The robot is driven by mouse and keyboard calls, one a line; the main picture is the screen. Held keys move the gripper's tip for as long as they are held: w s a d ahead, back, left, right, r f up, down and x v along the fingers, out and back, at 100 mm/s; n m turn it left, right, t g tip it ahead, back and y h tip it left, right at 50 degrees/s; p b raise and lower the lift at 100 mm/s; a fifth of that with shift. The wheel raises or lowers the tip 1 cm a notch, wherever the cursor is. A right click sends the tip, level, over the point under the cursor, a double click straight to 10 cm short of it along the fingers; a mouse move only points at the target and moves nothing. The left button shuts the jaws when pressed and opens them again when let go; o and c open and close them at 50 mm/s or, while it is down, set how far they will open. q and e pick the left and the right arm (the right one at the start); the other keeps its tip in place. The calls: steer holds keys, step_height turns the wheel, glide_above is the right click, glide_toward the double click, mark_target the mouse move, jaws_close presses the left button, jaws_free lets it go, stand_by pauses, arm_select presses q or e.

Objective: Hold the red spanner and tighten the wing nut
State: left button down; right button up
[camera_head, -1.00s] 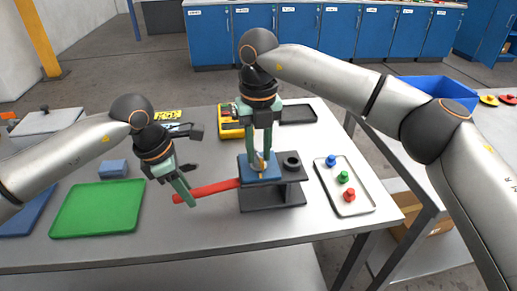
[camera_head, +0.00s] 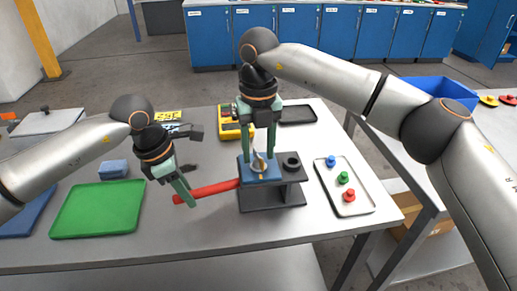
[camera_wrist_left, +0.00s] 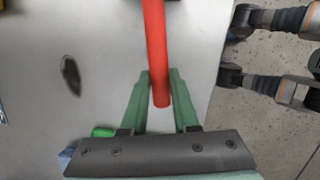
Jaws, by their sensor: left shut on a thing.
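The red spanner (camera_head: 212,188) lies about level, running from my left gripper to the blue part of the dark valve stand (camera_head: 272,196). My left gripper (camera_head: 190,198) is shut on the spanner's free handle end. In the left wrist view, the spanner's red handle (camera_wrist_left: 155,50) passes between the green fingertips (camera_wrist_left: 160,75). The metallic wing nut (camera_head: 258,163) stands on top of the blue part. My right gripper (camera_head: 260,156) points down over it, its fingers apart on either side of the nut. The spanner's far end is hidden at the stand.
A white tray (camera_head: 358,206) with blue, green and red knobs is right of the stand. A green mat (camera_head: 98,210) and a blue block (camera_head: 113,169) are at left. A yellow device (camera_head: 229,124) and a black tray (camera_head: 298,114) are behind. The front table strip is clear.

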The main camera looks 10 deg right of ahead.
mark_target(258, 155)
steer(key=shift+o, duration=0.7)
steer(key=shift+f, duration=0.1)
step_height(258, 155, up, 12)
steer(key=shift+n, duration=0.3)
steer(key=shift+n, duration=0.3)
step_height(258, 155, down, 13)
steer(key=shift+w+r, duration=0.15)
steer(key=shift+r, duration=0.05)
stand_by(0.3)
jaws_close()
stand_by(0.4)
